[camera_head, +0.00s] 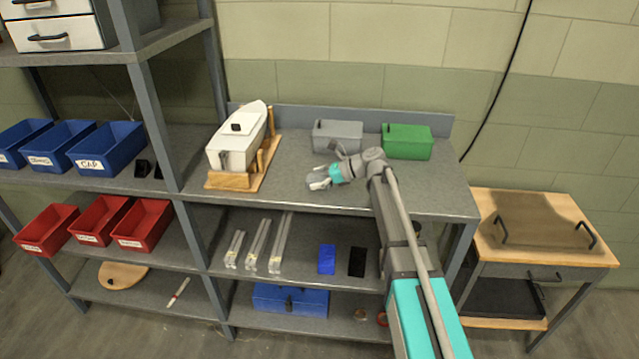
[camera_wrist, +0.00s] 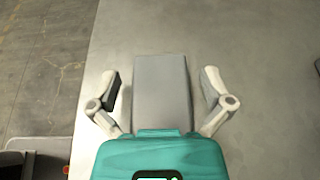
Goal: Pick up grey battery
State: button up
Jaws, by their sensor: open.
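The grey battery (camera_wrist: 160,92) is a plain grey slab on the grey shelf top. In the wrist view it lies between the two fingers of my gripper (camera_wrist: 165,88), with a gap on each side; its near end is hidden by the teal gripper body. My gripper is open and not closed on it. In the head view my gripper (camera_head: 319,178) is low over the front part of the shelf top, and I cannot make out the battery apart from the fingers there.
A grey bin (camera_head: 338,132) and a green bin (camera_head: 407,142) stand behind my arm. A white model hull (camera_head: 232,150) on a wooden stand is to the left. A blue slab (camera_head: 327,258) and a black slab (camera_head: 357,262) lie on the shelf below. The front edge is close to my gripper.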

jog(key=c, duration=1.3)
jog(key=shift+r, duration=0.2)
notch_tip(320, 180, up, 2)
jog(key=p, duration=0.2)
jog(key=shift+r+p, duration=0.15)
jog(key=shift+p, duration=0.15)
jog(key=s+a+r+p, duration=0.9)
jog(key=a+r+p, duration=0.1)
jog(key=shift+a+r, duration=0.2)
jog(key=shift+a, duration=0.2)
